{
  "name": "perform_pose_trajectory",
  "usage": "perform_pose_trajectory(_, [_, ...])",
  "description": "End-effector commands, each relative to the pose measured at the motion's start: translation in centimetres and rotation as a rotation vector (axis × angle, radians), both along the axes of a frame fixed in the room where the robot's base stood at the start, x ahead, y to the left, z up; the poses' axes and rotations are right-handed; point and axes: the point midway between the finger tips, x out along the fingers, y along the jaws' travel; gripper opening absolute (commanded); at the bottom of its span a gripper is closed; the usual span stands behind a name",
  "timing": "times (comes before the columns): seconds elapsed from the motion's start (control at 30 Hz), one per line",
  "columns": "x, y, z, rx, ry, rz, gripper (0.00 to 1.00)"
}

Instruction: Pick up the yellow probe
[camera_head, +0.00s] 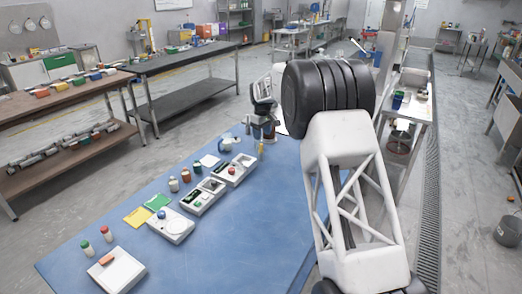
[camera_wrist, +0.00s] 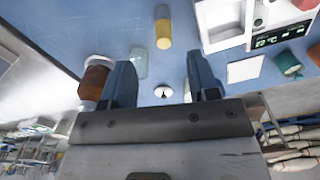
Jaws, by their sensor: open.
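The yellow probe (camera_wrist: 163,35), a short cylinder with a yellow-orange end and a greyish end, shows at the top middle of the wrist view. In the head view a small yellow upright piece (camera_head: 262,148), likely the same probe, stands at the blue table's far right edge. My gripper (camera_wrist: 162,76) is open, with its two blue-grey fingers apart. The probe lies ahead of the fingertips, between their lines, and is not touched. In the head view my gripper (camera_head: 262,132) is partly hidden by my arm and appears just above the probe.
A brown bottle (camera_wrist: 96,78) is close by the left finger. A pale translucent piece (camera_wrist: 139,62) and a small white round piece (camera_wrist: 163,91) lie between the fingers. White instruments (camera_head: 203,197) line the blue table (camera_head: 235,250). Its right front is clear.

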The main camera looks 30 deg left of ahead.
Motion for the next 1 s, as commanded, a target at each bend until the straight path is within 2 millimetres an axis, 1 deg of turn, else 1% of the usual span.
perform_pose_trajectory(0.1, [0.0, 0.0, -1.0, -0.002, 0.001, 0.0, 0.55])
perform_pose_trajectory(0.3, [0.0, 0.0, -2.2, 0.0, 0.0, 0.0, 0.55])
perform_pose_trajectory(0.73, [-0.1, 0.1, -2.6, -0.001, 0.001, 0.0, 0.55])
perform_pose_trajectory(1.0, [-0.2, 0.4, -4.7, -0.002, 0.001, 0.0, 0.55])
